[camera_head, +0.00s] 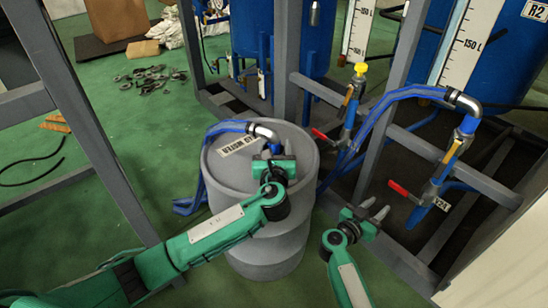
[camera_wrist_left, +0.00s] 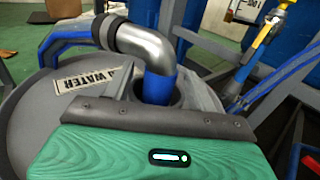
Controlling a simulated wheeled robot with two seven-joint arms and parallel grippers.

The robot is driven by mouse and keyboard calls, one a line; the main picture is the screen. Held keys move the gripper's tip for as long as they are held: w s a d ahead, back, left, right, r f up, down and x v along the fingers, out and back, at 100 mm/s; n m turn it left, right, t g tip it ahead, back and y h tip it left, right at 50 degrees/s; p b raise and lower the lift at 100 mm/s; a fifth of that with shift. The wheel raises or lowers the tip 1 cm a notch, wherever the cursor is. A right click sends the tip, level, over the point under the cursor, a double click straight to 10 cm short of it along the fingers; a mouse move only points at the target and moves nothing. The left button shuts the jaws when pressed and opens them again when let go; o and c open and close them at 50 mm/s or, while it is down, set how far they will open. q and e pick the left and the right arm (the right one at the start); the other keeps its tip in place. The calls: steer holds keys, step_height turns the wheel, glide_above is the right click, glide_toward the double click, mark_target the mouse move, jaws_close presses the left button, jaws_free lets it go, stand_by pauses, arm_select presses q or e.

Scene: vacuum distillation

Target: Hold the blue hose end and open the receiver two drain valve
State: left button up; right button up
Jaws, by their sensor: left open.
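The blue hose end (camera_wrist_left: 158,88) hangs from a metal elbow (camera_head: 264,132) and points down into the opening of a grey drum (camera_head: 225,180). My left gripper (camera_head: 276,152) is over the drum top, open, with its grey fingers on either side of the hose end in the left wrist view (camera_wrist_left: 160,92). Whether a finger touches the hose cannot be told. A red-handled valve (camera_head: 403,192) with a white tag sits on the pipe below the tank labelled R2 (camera_head: 520,45). My right gripper (camera_head: 374,209) is left of and below this red handle, apart from it, open and empty.
A second red-handled valve (camera_head: 322,135) is on the other tank's pipe, below a yellow knob (camera_head: 361,69). Grey frame posts (camera_head: 385,100) and beams stand around the tanks. Blue hoses loop beside the drum.

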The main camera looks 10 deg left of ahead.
arm_select(q)
steer(key=shift+w+a, duration=0.1)
steer(key=shift+w, duration=0.35)
steer(key=c, duration=1.1)
jaws_close()
arm_select(e)
steer(key=shift+o, duration=0.6)
